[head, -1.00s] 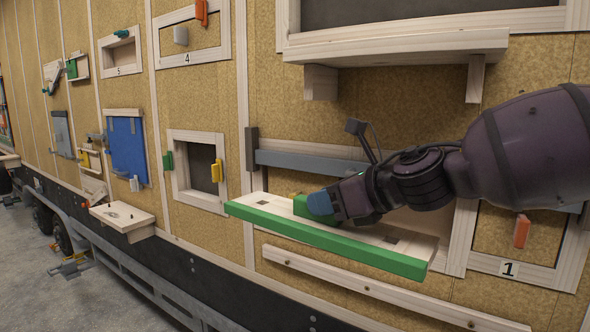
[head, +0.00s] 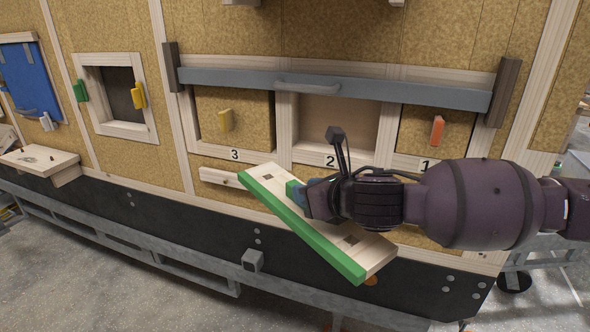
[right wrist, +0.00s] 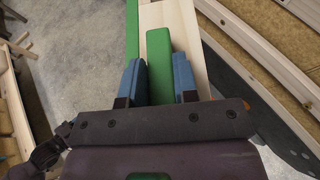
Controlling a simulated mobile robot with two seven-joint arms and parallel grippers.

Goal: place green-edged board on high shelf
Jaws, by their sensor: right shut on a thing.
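The green-edged board (head: 262,177) is pale wood with a green strip along its near long edge and a green handle block on top. In the head view it is held in the air in front of the trailer wall, tilted down to the right. My right gripper (head: 310,198) is shut on the green handle; its blue fingers clasp the handle (right wrist: 160,62) from both sides in the right wrist view. The palm and arm hide part of the board. The high shelf is out of the head view; only small wooden bits show at the top edge. My left gripper is not seen.
A grey bar (head: 340,85) with a handle crosses the wall above compartments 3, 2 and 1. A wooden ledge (head: 225,180) runs behind the board. A small wooden shelf (head: 42,160) and a blue panel (head: 30,78) are at left. The floor in front is clear.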

